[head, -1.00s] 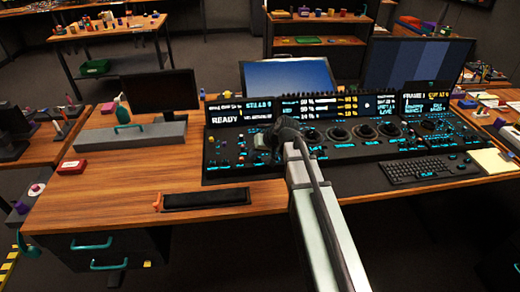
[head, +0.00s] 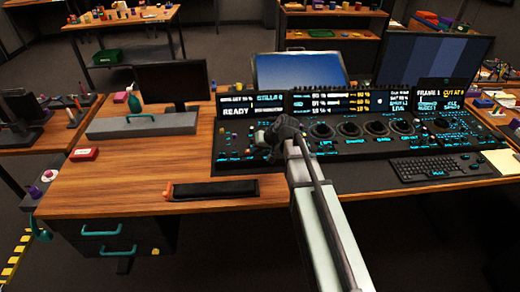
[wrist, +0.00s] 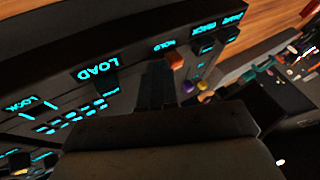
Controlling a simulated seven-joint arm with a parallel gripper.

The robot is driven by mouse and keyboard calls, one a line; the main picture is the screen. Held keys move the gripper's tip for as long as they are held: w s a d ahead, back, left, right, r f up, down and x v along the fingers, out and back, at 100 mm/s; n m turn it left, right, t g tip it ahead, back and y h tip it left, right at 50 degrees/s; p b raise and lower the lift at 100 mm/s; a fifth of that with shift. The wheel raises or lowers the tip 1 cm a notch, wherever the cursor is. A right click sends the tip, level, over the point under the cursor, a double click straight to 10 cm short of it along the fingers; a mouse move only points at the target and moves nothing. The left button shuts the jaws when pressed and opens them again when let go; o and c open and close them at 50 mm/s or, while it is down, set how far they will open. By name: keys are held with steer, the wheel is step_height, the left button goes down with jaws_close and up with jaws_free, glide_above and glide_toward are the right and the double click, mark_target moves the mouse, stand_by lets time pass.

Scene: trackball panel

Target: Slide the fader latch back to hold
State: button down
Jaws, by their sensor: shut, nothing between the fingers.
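The black trackball panel (head: 330,145) stands on the wooden desk, with cyan-lit labels and screens along its back. My gripper (head: 266,140) is over the panel's left part and covers some controls there. In the wrist view my gripper (wrist: 160,118) is a dark shape across the lower middle, shut and empty. An orange cap (wrist: 176,62) sits beside HOLD. I cannot tell which part is the fader latch, or whether my gripper touches it.
A keyboard (head: 436,168) lies at the panel's right front. A black tray (head: 215,190) lies at the desk's front edge.

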steer(key=shift+a, duration=0.25)
steer(key=v, duration=1)
steer(key=shift+s+d, duration=0.1)
stand_by(0.5)
steer(key=s+f+g, duration=0.1)
steer(key=s+f, duration=0.1)
steer(key=s+d+f+g, duration=0.1)
steer(key=s+f, duration=0.1)
steer(key=s, duration=0.1)
steer(key=s+d+f+g, duration=0.1)
steer(key=s+f, duration=0.1)
steer(key=f, duration=0.1)
steer(key=shift+s+d+n+y, duration=0.25)
steer(key=shift+s+n+y, duration=0.05)
steer(key=shift+s+y, duration=0.1)
steer(key=s+d+f+m+g+h, duration=0.1)
steer(key=s+d+f+g+h, duration=0.1)
steer(key=s+f, duration=1.8)
steer(key=s+d+f+g+h, duration=0.2)
steer(key=s+f+g+h, duration=0.2)
steer(key=s+f, duration=1.5)
steer(key=shift+s+d+f+m+g+h, duration=0.2)
steer(key=shift+s+f+m+g+h, duration=0.3)
steer(key=shift+g, duration=0.7)
